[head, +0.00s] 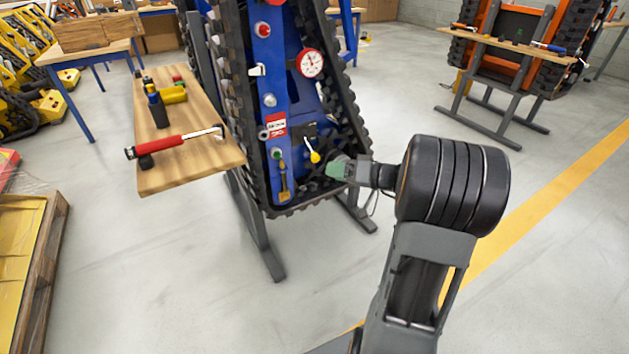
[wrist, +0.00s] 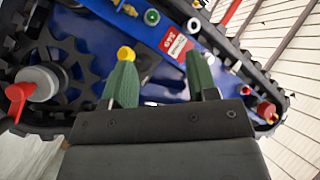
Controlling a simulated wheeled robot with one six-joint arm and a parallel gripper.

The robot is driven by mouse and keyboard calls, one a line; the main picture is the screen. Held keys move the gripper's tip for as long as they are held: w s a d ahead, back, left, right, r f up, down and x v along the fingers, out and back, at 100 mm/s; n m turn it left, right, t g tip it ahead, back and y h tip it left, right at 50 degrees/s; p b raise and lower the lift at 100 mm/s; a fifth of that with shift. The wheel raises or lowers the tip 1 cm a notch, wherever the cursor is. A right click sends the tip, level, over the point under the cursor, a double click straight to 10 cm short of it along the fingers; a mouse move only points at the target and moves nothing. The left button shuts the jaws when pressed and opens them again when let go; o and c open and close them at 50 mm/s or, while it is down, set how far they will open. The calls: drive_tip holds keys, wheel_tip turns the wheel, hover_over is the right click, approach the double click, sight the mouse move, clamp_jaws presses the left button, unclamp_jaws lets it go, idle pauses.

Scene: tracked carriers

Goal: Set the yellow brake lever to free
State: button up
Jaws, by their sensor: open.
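The yellow brake lever (head: 315,157) is a small yellow knob on the lower part of a blue tracked carrier panel, just below a black bracket. My gripper (head: 335,168) is just right of it in the head view, with green fingers. In the wrist view the two green fingers of my gripper (wrist: 160,70) stand apart with nothing seen between them. I cannot tell whether finger and knob touch.
A red and white label (head: 275,125), a green-topped brass fitting (head: 283,178) and a gauge (head: 311,64) are on the panel. Black track (head: 345,95) borders it. A wooden shelf (head: 195,160) with tools is at left.

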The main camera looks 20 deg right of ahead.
sight(320, 159)
drive_tip(key=w+d+f+t+h+b, duration=0.1)
drive_tip(key=w+d+f+t+b, duration=0.1)
drive_tip(key=d+f+t, duration=0.3)
drive_tip(key=shift+m+g, duration=0.4)
drive_tip(key=shift+g, duration=0.4)
drive_tip(key=x, duration=0.4)
drive_tip(key=r+b+x, duration=0.1)
drive_tip(key=x, duration=0.7)
drive_tip(key=shift+w+d+r+b, duration=0.2)
drive_tip(key=shift+w+d+b, duration=0.1)
drive_tip(key=shift+b, duration=0.1)
clamp_jaws()
